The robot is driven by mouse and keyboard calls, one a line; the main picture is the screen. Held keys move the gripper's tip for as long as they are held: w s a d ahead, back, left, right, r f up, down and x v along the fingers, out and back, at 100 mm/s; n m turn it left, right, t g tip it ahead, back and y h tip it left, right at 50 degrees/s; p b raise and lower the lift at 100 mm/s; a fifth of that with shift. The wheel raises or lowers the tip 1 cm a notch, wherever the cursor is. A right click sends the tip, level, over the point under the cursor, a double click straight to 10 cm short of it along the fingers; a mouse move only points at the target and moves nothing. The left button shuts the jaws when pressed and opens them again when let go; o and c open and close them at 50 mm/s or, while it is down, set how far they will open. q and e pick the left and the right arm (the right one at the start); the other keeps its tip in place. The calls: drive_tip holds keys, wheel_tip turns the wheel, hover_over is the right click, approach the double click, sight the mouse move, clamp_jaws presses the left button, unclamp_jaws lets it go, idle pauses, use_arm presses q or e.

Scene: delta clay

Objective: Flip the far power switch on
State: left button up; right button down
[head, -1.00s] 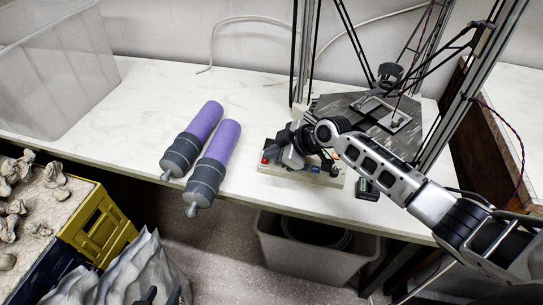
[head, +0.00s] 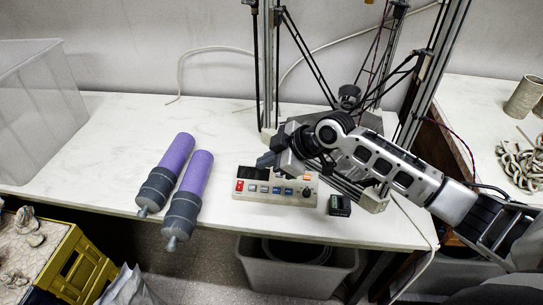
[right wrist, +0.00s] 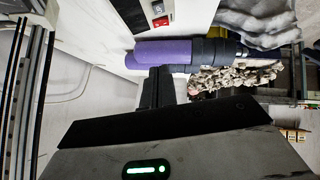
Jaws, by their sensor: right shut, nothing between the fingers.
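A beige control panel (head: 262,197) lies on the white table in front of the metal frame. A red switch (head: 240,186) is at its left end, with several blue and grey buttons along its front. A small orange part (head: 306,177) shows near its back right. My right gripper (head: 265,160) is shut and empty, over the back edge of the panel, and covers part of it. In the right wrist view, the gripper (right wrist: 157,88) points toward a purple tube, and a red switch (right wrist: 162,21) shows at the top. Switch positions are too small to tell. My left gripper is out of view.
Two purple and grey tubes (head: 195,180) lie left of the panel. A small black box (head: 339,206) sits to its right. The metal frame (head: 268,70) stands behind. A clear bin (head: 35,110) is at far left. The table between bin and tubes is free.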

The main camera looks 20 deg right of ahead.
drive_tip(key=shift+v, duration=0.95)
drive_tip(key=s+a+f+m+t, duration=0.2)
drive_tip(key=s+a+f+m, duration=0.3)
drive_tip(key=s+f, duration=0.4)
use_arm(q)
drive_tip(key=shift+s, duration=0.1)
use_arm(e)
drive_tip(key=s+f+m+t+h, duration=0.1)
drive_tip(key=s+f+m+h, duration=0.2)
drive_tip(key=s, duration=0.8)
wheel_tip(320, 180, down, 2)
drive_tip(key=shift+s+a+f+m+t+h, duration=0.1)
drive_tip(key=shift+s+a+m+t+h, duration=0.25)
drive_tip(key=shift+m, duration=0.75)
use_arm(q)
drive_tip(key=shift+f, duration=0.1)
